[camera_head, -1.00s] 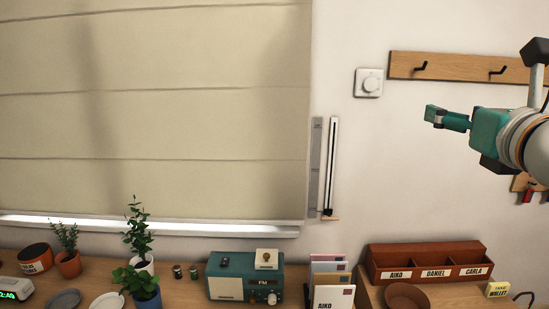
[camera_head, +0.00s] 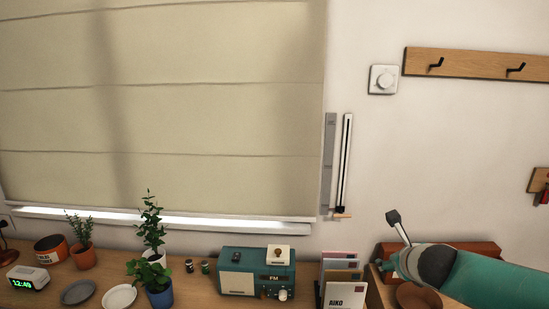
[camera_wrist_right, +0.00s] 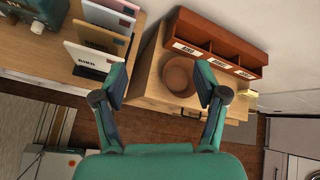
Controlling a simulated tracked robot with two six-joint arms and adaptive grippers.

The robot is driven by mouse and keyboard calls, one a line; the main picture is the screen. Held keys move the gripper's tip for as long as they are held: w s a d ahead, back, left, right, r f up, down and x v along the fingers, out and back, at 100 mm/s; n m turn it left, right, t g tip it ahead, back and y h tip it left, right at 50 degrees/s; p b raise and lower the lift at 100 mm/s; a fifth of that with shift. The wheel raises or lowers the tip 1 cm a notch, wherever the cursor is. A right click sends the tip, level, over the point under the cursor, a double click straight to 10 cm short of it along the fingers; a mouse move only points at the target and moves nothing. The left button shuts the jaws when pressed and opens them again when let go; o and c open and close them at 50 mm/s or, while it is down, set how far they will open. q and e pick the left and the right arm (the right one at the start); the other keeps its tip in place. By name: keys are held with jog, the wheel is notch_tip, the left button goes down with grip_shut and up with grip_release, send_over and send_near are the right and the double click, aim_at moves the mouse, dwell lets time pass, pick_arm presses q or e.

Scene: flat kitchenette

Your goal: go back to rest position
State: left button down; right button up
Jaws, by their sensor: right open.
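My right gripper (camera_wrist_right: 160,88) is open and empty in the right wrist view, its two teal and black fingers spread wide. Beyond it, apart and lower, is a brown round bowl (camera_wrist_right: 179,76) on the wooden cabinet top. In the head view my right arm comes in low from the right, and my right gripper (camera_head: 384,266) is partly hidden behind it. It shows in front of the red-brown name-labelled organizer (camera_head: 484,247). My left gripper is in neither view.
Upright envelopes (camera_head: 341,274) stand left of my right gripper. A teal radio (camera_head: 240,281), potted plants (camera_head: 151,222) and small plates (camera_head: 119,296) line the counter. A thermostat (camera_head: 383,79) and hook rail (camera_head: 475,65) are on the wall. Open air lies above my arm.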

jog(key=s+a+f+n+g, duration=0.1)
jog(key=s+f+n+g, duration=0.15)
jog(key=f, duration=0.75)
jog(key=s+a+f+n+g, duration=0.1)
jog(key=s+f+n, duration=0.25)
jog(key=f, duration=0.75)
jog(key=s+a+f+n+g+y, duration=0.1)
jog(key=s+a+f+n+g, duration=0.1)
jog(key=s+f+n, duration=0.4)
jog(key=s+a+f+n+g+y, duration=0.1)
jog(key=s+a+f+n, duration=0.2)
jog(key=f, duration=0.6)
jog(key=s+a+f+n+g+y, duration=0.1)
jog(key=s+a+f+n, duration=0.1)
jog(key=s+a+n, duration=0.2)
jog(key=s+a+f+n+g+y, duration=0.2)
jog(key=s+a+n, duration=0.3)
jog(key=s+n, duration=0.5)
jog(key=s+f, duration=0.1)
jog(key=s, duration=0.3)
jog(key=shift+y+b, duration=0.3)
jog(key=shift+b, duration=0.05)
jog(key=shift+a+g, duration=0.1)
jog(key=shift+g, duration=0.15)
